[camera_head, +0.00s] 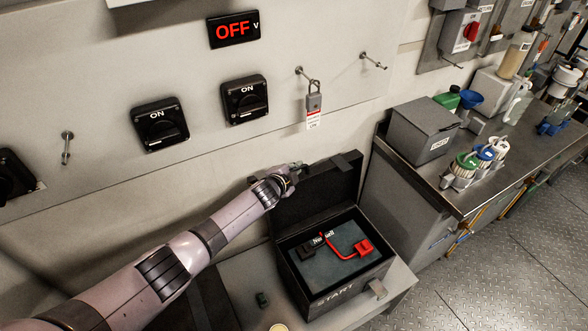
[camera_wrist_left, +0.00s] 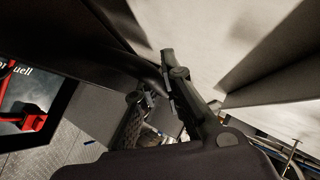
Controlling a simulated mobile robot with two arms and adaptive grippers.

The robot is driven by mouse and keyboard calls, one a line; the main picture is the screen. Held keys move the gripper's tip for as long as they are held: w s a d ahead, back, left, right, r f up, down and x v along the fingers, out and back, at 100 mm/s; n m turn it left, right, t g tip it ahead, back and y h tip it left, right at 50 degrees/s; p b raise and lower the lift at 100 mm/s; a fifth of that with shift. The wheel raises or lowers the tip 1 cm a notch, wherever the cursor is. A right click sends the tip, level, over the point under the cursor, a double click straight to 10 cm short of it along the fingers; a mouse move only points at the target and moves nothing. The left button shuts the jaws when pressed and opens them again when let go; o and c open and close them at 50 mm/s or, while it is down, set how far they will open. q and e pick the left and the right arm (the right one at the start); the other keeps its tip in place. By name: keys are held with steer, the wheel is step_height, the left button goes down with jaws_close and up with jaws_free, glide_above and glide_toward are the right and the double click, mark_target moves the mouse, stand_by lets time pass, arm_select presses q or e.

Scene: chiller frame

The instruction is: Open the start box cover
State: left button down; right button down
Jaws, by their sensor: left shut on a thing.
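The black start box (camera_head: 333,296), lettered "START" on its front, sits on a grey stand. Its cover (camera_head: 318,190) stands raised at the back, close to upright, and the inside is exposed. Inside lie a dark grey pad and a red-and-black item (camera_head: 362,248); the red item shows at the left of the left wrist view (camera_wrist_left: 32,122). My left gripper (camera_head: 294,168) is at the upper left edge of the cover and shut on it; its fingers (camera_wrist_left: 158,88) show in the left wrist view beside the dark panel. My right gripper is in neither view.
The wall behind carries an OFF display (camera_head: 233,29), two ON switches (camera_head: 160,124) and a hanging padlock (camera_head: 313,100). To the right is a bench (camera_head: 470,195) with a grey box (camera_head: 423,130) and several bottles. The floor at lower right is clear.

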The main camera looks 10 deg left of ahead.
arm_select(q)
steer(key=shift+d, duration=0.1)
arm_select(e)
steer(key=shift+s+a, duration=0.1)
arm_select(q)
steer(key=c, duration=1.7)
jaws_free()
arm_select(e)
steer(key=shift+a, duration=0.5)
arm_select(q)
steer(key=shift+s, duration=0.1)
steer(key=shift+s+a+r, duration=0.25)
steer(key=shift+s+a, duration=0.05)
steer(key=shift+s, duration=0.3)
steer(key=v, duration=1)
steer(key=shift+s+r, duration=0.2)
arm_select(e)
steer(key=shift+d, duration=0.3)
